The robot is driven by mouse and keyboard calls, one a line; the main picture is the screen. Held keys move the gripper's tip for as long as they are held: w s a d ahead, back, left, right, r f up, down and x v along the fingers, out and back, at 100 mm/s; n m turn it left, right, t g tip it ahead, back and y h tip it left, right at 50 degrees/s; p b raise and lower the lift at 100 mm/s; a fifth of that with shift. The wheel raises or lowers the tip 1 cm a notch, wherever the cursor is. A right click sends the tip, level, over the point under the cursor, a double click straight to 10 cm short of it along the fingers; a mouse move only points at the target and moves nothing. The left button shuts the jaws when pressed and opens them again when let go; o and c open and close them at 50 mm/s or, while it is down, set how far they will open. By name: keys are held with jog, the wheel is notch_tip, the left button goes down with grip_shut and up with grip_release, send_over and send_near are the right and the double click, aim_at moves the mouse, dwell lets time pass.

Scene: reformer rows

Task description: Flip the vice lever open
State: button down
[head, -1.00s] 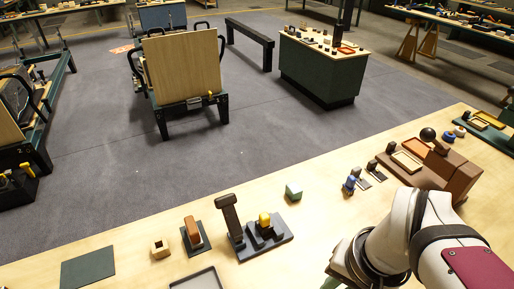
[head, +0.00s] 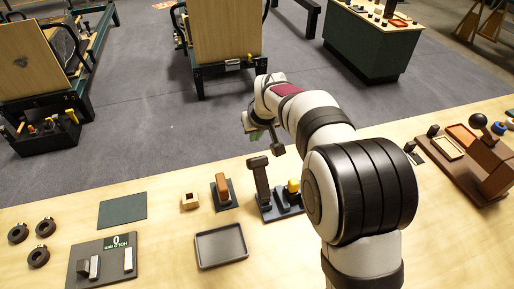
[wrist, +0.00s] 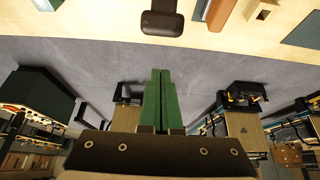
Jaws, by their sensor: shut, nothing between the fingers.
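The vice (head: 282,207) stands on the bench on a dark base, with a yellow piece (head: 293,186) between its low blocks. Its lever (head: 262,180) is a dark brown bar with a wider head, standing nearly upright at the base's left side. The lever's head also shows at the top of the wrist view (wrist: 162,20). My gripper (head: 256,134) is beyond and above the lever, apart from it. Its green fingers (wrist: 163,75) are together and empty in the wrist view, pointing toward the lever head with a gap between.
An orange-brown block on a dark plate (head: 229,206), a small wooden box (head: 190,201) and a grey tray (head: 221,258) lie left of the vice. A green mat (head: 122,210) lies farther left. My arm hides the bench right of the vice.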

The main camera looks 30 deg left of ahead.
aim_at(261, 181)
notch_tip(261, 181, down, 8)
jog(key=shift+w+a, duration=0.15)
dwell(0.5)
jog(key=shift+r, duration=0.2)
